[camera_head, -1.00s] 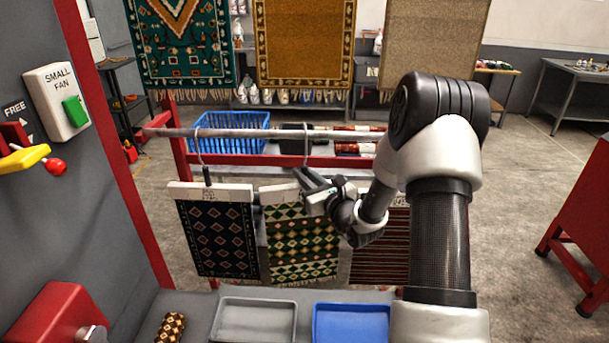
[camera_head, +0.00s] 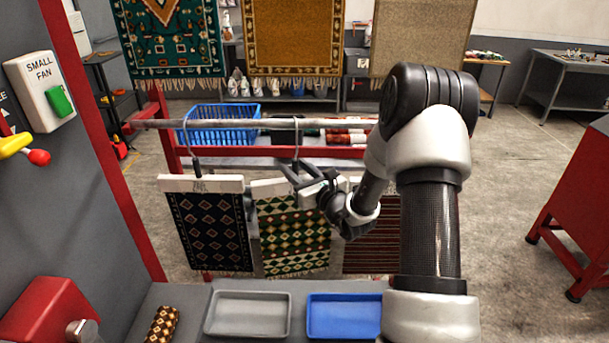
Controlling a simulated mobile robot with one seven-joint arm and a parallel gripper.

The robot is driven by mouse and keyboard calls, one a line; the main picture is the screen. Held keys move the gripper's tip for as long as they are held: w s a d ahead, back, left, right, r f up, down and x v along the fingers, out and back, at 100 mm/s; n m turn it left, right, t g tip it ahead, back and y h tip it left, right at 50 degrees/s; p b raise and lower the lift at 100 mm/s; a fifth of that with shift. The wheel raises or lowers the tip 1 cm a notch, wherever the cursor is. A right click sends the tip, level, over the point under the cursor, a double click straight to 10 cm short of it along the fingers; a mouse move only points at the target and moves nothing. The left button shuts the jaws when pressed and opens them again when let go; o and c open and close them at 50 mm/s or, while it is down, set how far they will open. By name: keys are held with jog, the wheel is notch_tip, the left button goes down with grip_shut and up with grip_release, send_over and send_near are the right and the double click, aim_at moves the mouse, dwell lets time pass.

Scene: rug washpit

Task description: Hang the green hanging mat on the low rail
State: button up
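The green hanging mat (camera_head: 292,243), with cream and dark diamonds, hangs from a pale hanger bar in the middle of the head view. Its wire hook (camera_head: 296,136) reaches up to the low rail (camera_head: 232,124) and overlaps it; whether the rail bears its weight is unclear. My gripper (camera_head: 294,168) is at the base of this hook, just above the hanger bar, with its dark fingers about the stem. I cannot tell whether they are closed on it. My wrist hides the right part of the bar.
A dark diamond mat (camera_head: 210,232) hangs at left, close beside the green one; a striped mat (camera_head: 372,235) is at right, partly behind my arm. Below are a grey tray (camera_head: 248,315), a blue tray (camera_head: 345,316) and a rolled mat (camera_head: 162,325). A blue basket (camera_head: 222,134) stands behind the rail.

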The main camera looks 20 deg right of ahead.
jog(key=b+v, duration=0.1)
jog(key=v, duration=1.6)
jog(key=s+a+r+n+g+y+p, duration=0.1)
jog(key=s+a+r+n+g+y, duration=0.15)
jog(key=a+r+n+y, duration=0.35)
jog(key=s+a+r+n+g+y, duration=0.1)
jog(key=a+r+n+g, duration=0.15)
jog(key=a, duration=0.55)
jog(key=s+a+r+n+g+y+p, duration=0.1)
jog(key=s+a+r+n+g, duration=0.1)
jog(key=s+a+n+g, duration=0.6)
jog(key=s+d+n+g+h+p, duration=0.25)
jog(key=s+n+h, duration=0.35)
jog(key=s+n, duration=0.45)
jog(key=s+d+r+n+t+h, duration=0.1)
jog(key=d+r+n+t+h, duration=0.3)
jog(key=d+r+h, duration=0.3)
jog(key=d+n+p, duration=0.1)
jog(key=d, duration=0.2)
jog(key=shift+s+n, duration=0.2)
jog(key=shift+n, duration=0.2)
jog(key=shift+r, duration=0.15)
